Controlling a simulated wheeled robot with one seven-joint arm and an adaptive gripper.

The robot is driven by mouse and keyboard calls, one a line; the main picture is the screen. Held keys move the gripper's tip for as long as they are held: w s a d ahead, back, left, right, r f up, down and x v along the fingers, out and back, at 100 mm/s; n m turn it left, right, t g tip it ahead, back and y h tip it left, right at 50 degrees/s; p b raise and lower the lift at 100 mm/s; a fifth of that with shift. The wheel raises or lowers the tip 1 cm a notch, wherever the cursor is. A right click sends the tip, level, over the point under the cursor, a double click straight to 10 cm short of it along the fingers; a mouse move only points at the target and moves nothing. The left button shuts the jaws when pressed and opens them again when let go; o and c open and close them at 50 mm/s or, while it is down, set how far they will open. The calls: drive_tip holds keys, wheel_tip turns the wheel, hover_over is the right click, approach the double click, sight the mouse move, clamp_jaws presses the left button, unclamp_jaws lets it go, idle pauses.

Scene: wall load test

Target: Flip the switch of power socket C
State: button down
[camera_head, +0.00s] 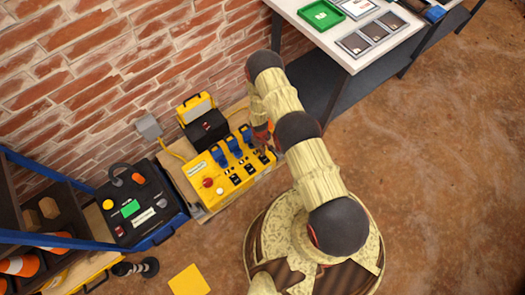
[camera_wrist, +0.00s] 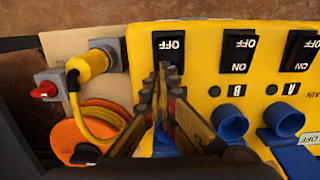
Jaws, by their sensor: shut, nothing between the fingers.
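The yellow power box (camera_head: 206,166) stands on a wooden board by the brick wall, with a row of blue sockets and black switches. In the wrist view it appears upside down. Socket B's switch (camera_wrist: 237,50) and socket A's switch (camera_wrist: 299,50) show OFF and ON lettering. The leftmost switch (camera_wrist: 168,42), beside B and presumably C's, shows OFF; its lower part and label are hidden by my fingers. My gripper (camera_wrist: 164,70) is shut and empty, its tips over the lower part of that switch. Whether they touch it is unclear. In the head view my arm partly covers that end of the box.
A yellow plug (camera_wrist: 95,62) with a cable, a red knob (camera_wrist: 44,90) and an orange disc (camera_wrist: 72,138) lie left of the switch. A black case (camera_head: 140,205) stands left of the box. A white table (camera_head: 345,55) is at upper right.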

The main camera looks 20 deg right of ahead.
drive_tip(key=shift+r+p, duration=0.3)
drive_tip(key=shift+r, duration=0.4)
drive_tip(key=shift+r, duration=0.35)
wheel_tip(320, 180, up, 13)
drive_tip(key=w+p, duration=0.2)
drive_tip(key=p, duration=0.3)
drive_tip(key=shift+w+a, duration=0.25)
drive_tip(key=shift+a, duration=0.15)
